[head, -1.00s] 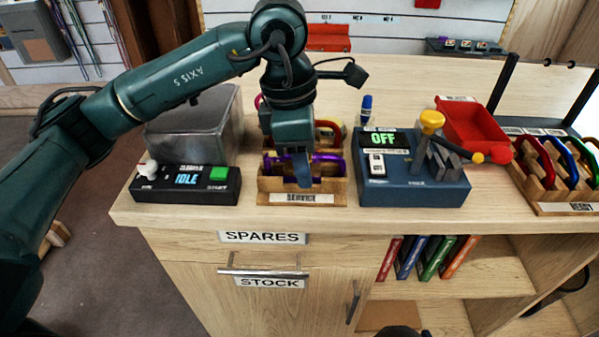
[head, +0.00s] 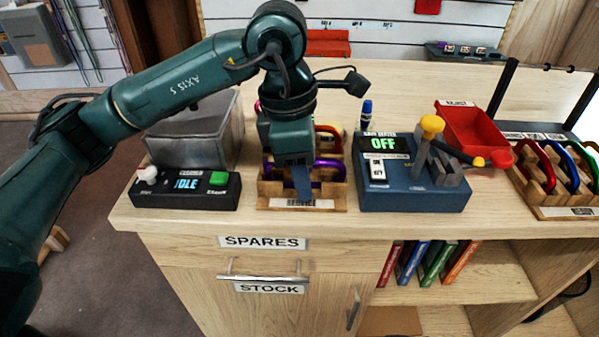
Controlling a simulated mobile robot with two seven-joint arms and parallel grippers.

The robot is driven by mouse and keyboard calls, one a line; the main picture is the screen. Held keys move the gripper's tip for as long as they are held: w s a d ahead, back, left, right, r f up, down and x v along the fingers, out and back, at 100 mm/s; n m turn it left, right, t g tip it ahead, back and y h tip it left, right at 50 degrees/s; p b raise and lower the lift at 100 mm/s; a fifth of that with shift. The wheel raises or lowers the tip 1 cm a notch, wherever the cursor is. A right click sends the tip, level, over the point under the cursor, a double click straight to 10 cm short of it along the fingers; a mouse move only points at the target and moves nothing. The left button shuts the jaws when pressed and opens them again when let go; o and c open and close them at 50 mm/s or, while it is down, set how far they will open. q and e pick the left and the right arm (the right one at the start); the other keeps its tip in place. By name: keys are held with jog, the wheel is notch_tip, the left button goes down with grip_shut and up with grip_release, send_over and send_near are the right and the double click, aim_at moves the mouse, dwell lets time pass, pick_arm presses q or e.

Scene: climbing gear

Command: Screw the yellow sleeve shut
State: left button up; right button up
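A wooden rack (head: 330,206) on the counter holds several carabiners. A purple carabiner (head: 327,170) lies at its front, and a red-orange one (head: 329,131) shows behind it. I cannot pick out a yellow sleeve on either; my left arm covers part of the rack. My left gripper (head: 302,186) points down at the rack's front, over the purple carabiner. One bluish finger shows; whether the gripper is open or shut, or touches the carabiner, is unclear. My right gripper is not in view.
Left of the rack stand a box reading IDLE (head: 184,187) and a grey bin (head: 196,135). Right of it are a blue device reading OFF (head: 412,195), a red tray (head: 470,130) and a second carabiner rack (head: 560,200). A blue marker (head: 366,113) stands behind.

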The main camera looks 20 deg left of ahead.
pick_arm(q)
jog(key=shift+r, duration=0.1)
jog(key=shift+r+p, duration=0.9)
jog(key=shift+r, duration=0.45)
jog(key=shift+w+a, duration=0.2)
jog(key=shift+w, duration=0.45)
jog(key=shift+f+b, duration=0.1)
jog(key=shift+b, duration=0.25)
notch_tip(320, 180, down, 3)
jog(key=shift+r+b, duration=0.1)
jog(key=shift+b, duration=1.15)
jog(key=shift+d, duration=0.1)
jog(key=shift+s+d, duration=0.15)
jog(key=shift+s, duration=0.5)
